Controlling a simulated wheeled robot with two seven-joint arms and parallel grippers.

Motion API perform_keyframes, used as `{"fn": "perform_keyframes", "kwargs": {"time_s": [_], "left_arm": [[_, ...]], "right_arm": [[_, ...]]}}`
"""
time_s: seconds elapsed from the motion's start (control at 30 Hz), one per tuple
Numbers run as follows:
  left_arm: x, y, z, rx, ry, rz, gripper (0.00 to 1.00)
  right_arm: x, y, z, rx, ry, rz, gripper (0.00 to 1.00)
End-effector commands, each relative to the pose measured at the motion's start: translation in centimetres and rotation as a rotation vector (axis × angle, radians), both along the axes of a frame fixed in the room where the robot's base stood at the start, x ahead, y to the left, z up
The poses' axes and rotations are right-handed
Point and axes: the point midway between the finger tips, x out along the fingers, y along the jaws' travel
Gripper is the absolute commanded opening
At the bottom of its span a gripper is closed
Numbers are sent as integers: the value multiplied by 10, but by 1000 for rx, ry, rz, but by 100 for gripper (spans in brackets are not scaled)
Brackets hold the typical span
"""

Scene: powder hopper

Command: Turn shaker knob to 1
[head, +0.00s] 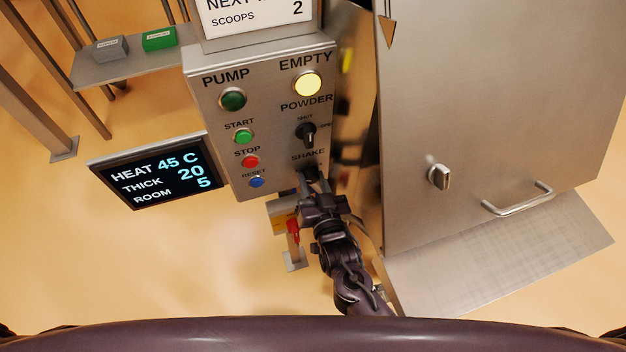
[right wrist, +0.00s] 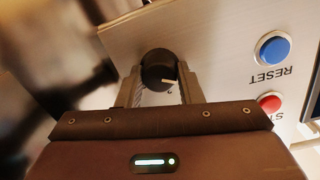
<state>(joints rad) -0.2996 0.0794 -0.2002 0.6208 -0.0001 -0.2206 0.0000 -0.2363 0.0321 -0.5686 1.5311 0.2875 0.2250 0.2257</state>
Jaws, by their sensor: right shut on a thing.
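The shaker knob is a round black knob (right wrist: 158,70) with a pale pointer line, seen in the right wrist view on the metal control panel (right wrist: 215,45). My right gripper (right wrist: 160,85) has its two fingers on either side of the knob and is shut on it. In the head view my right gripper (head: 314,183) reaches up to the panel just below the SHAKE label and hides most of the knob. The scale around the knob is largely hidden, so the number it points to cannot be read. My left gripper is not in view.
Above SHAKE is the black POWDER knob (head: 307,133). The blue RESET button (head: 257,182) and red STOP button (head: 251,162) are close on the left. A steel cabinet door (head: 480,120) stands to the right. A display (head: 158,176) hangs at the left.

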Motion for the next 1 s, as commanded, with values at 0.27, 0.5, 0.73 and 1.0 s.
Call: {"fn": "perform_keyframes", "kwargs": {"time_s": [0.27, 0.5, 0.73, 1.0], "left_arm": [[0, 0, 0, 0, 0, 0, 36], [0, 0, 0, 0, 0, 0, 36], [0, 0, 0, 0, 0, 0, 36], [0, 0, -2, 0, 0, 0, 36]], "right_arm": [[0, 0, -2, -6, 2, 0, 10], [0, 0, -1, -5, 2, 0, 54], [0, 0, -1, -3, 0, 0, 55], [-25, -7, -1, -4, 3, 0, 55]]}}
